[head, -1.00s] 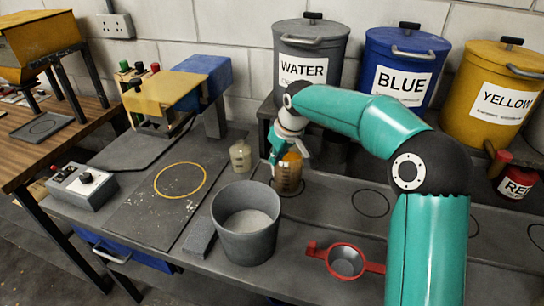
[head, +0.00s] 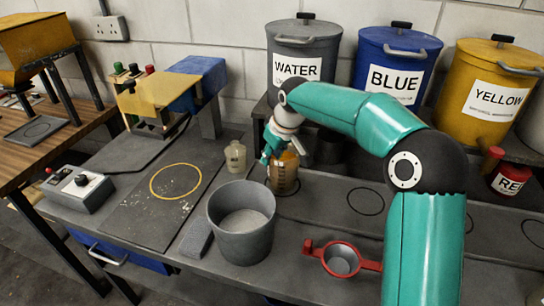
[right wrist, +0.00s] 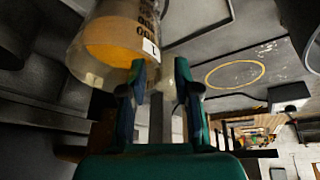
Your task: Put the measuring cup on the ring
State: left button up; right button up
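The measuring cup (head: 284,180) is clear with dark markings and amber liquid. It stands upright on the bench, on a dark circle outline. In the right wrist view the cup (right wrist: 105,45) fills the upper left. My right gripper (head: 272,150) is at the cup's upper left side. In the right wrist view the right gripper's fingers (right wrist: 160,75) stand part way apart beside the cup, with a greyish strip between them. I cannot tell whether they press on the cup or its handle. A yellow ring (head: 152,188) is on the dark board at left, empty. My left gripper is not in view.
A grey bucket (head: 242,245) with pale contents stands between the cup and the front edge. A small pale bottle (head: 235,158) stands left of the cup. A control box (head: 78,192) and striping machine (head: 155,98) are left.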

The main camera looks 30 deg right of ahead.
jog(key=v, duration=1.1)
jog(key=shift+r, duration=0.15)
